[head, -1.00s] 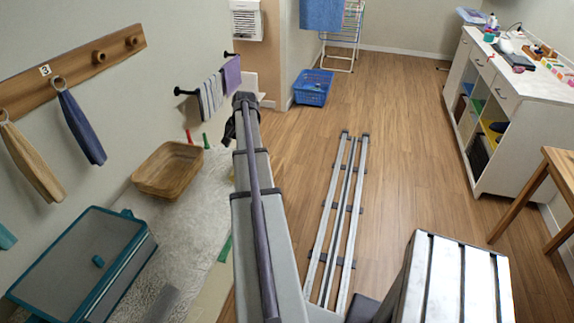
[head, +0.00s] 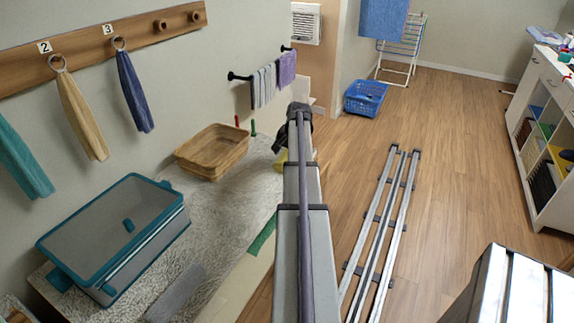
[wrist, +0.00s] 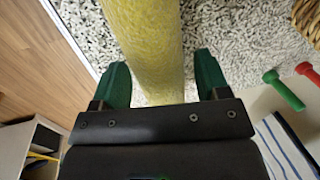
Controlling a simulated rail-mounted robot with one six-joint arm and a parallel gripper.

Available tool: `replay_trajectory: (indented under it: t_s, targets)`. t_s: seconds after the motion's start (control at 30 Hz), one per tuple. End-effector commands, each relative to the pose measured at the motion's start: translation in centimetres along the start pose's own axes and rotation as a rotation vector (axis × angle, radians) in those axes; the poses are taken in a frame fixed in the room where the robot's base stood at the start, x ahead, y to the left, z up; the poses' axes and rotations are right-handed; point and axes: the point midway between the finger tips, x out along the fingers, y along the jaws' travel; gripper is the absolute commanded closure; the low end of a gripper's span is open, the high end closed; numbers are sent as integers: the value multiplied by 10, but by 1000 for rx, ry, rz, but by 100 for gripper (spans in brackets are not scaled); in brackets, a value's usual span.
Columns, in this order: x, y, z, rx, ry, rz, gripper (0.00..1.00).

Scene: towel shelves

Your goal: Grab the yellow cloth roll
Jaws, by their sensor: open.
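The yellow cloth roll (wrist: 143,40) is fuzzy and runs from the top edge of the wrist view down between the green fingers of my gripper (wrist: 161,80). The fingers are open, one on each side of the roll, with a gap showing on the right; I cannot tell whether the left one touches it. The roll's lower end is hidden behind the dark gripper body. In the head view only a small yellow patch of the roll (head: 281,158) shows beside my arm, and the fingers are hidden there.
A wicker basket (head: 213,152) and a teal-lidded box (head: 112,232) stand on the pale textured shelf. Green (wrist: 284,89) and red (wrist: 308,72) pegs are right of my gripper. Striped and purple towels hang on a wall bar. A blue basket (head: 365,98) is on the floor.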

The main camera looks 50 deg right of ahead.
Motion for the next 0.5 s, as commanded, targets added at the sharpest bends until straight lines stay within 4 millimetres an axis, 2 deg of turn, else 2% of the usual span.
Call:
replay_trajectory:
  t_s: [0.03,0.23,0.5]
  targets:
    - [11,1,0,0,0,0,31]
    - [6,0,0,0,0,0,31]
    - [6,0,0,0,0,0,56]
